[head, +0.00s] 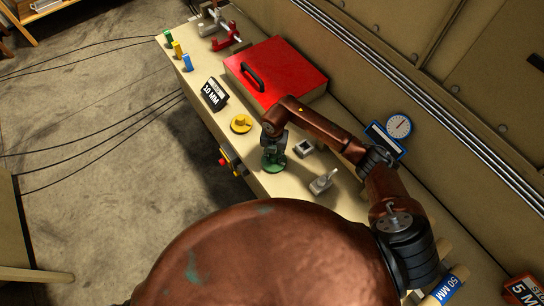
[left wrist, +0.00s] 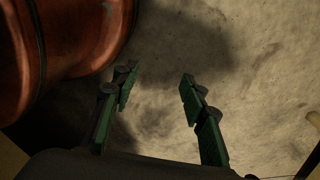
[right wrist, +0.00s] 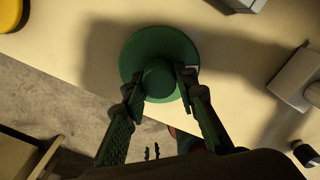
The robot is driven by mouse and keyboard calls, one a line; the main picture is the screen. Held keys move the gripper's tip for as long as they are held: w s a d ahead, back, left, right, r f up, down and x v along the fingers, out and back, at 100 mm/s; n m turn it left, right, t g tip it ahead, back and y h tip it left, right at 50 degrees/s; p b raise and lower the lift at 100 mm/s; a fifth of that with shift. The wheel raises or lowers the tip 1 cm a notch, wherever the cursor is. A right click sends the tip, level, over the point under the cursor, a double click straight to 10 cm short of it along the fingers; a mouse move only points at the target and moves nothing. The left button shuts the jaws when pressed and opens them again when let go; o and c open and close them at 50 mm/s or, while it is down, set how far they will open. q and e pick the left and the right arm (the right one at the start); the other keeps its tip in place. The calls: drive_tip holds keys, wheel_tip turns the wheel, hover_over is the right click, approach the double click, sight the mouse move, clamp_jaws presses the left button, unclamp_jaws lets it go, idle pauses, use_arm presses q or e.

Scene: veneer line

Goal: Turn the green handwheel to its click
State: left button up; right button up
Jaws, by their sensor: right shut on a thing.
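The green handwheel (head: 273,164) is a round disc with a raised hub, on the cream bench top near its front edge. In the right wrist view the handwheel (right wrist: 158,48) lies straight below the gripper, with its hub between the fingers. My right gripper (head: 273,150) points down over it and is shut on the hub; the right wrist view shows its two fingertips (right wrist: 160,85) at either side of the hub. My left gripper (left wrist: 158,80) is open and empty above the bare floor, and does not show in the head view.
A yellow knob (head: 241,123) stands left of the handwheel. A grey lever fixture (head: 322,183) and a small grey box (head: 304,148) stand to its right. Behind are a red lidded box (head: 290,75) and a blue-framed gauge (head: 399,126).

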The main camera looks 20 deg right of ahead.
drive_tip(key=shift+d, duration=0.1)
drive_tip(key=shift+c, duration=0.8)
drive_tip(key=shift+a, duration=0.45)
drive_tip(key=shift+c, duration=0.3)
drive_tip(key=shift+d, duration=0.4)
drive_tip(key=n+b, duration=0.1)
drive_tip(key=n, duration=0.1)
drive_tip(key=n+b, duration=0.1)
drive_tip(key=b, duration=0.1)
drive_tip(key=shift+w+d+f+n, duration=0.1)
drive_tip(key=shift+f+n, duration=0.1)
drive_tip(key=shift+n, duration=0.2)
drive_tip(key=n+b, duration=0.2)
drive_tip(key=b, duration=0.1)
drive_tip(key=shift+n, duration=0.4)
drive_tip(key=n+b, duration=0.2)
drive_tip(key=n, duration=0.1)
drive_tip(key=shift+b, duration=0.35)
use_arm(q)
wheel_tip(320, 180, down, 10)
drive_tip(key=b, duration=0.1)
drive_tip(key=shift+f+b, duration=0.15)
drive_tip(key=shift+b, duration=0.15)
use_arm(e)
drive_tip(key=shift+r+n, duration=0.1)
drive_tip(key=shift+n, duration=1)
